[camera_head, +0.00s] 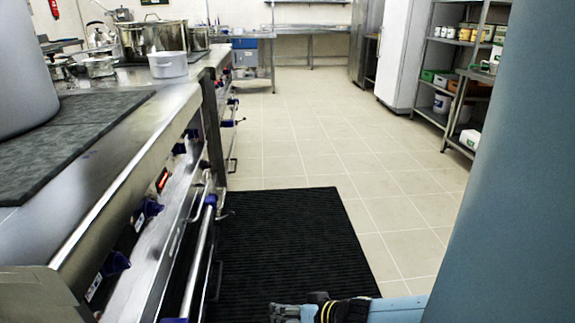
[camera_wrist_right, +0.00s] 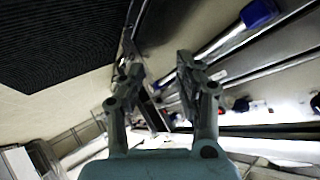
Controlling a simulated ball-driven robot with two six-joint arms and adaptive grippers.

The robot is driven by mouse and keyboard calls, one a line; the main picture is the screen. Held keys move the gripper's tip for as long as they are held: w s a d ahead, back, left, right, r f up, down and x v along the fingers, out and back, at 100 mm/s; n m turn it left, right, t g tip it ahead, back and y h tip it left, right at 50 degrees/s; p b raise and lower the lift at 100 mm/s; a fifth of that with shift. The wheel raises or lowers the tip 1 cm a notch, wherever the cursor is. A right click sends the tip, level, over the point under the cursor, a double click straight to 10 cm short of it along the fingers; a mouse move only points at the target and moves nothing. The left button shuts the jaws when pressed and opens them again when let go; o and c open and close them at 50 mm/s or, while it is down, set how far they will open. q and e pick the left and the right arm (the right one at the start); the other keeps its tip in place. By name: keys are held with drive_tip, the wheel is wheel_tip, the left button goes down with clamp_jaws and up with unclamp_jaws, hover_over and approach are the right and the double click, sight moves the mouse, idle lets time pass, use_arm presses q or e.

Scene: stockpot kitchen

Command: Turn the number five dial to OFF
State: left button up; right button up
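A row of blue dials runs along the steel stove front in the head view. The nearest dial (camera_head: 113,263) is at the lower left, another dial (camera_head: 150,208) is farther along, and smaller ones follow. Their numbers are too small to read, so I cannot tell which is number five. My right gripper (camera_head: 285,312) is at the bottom of the head view, over the black mat and apart from the dials. In the wrist view the right gripper (camera_wrist_right: 157,76) has its fingers spread with nothing between them. My left gripper is not in view.
A steel rail (camera_head: 198,255) runs along the stove front below the dials. A black ribbed mat (camera_head: 290,235) lies on the tiled floor. A white tub (camera_head: 168,65) and a large pot (camera_head: 150,38) stand on the stove. Shelves (camera_head: 455,75) stand at the right. The aisle is clear.

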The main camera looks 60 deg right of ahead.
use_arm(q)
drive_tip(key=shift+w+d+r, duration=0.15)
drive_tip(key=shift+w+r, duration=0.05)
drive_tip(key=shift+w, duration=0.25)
use_arm(e)
drive_tip(key=shift+s+a+f+g, duration=0.1)
drive_tip(key=shift+s+f+g, duration=0.2)
drive_tip(key=shift+s+f, duration=0.35)
drive_tip(key=shift+r, duration=0.1)
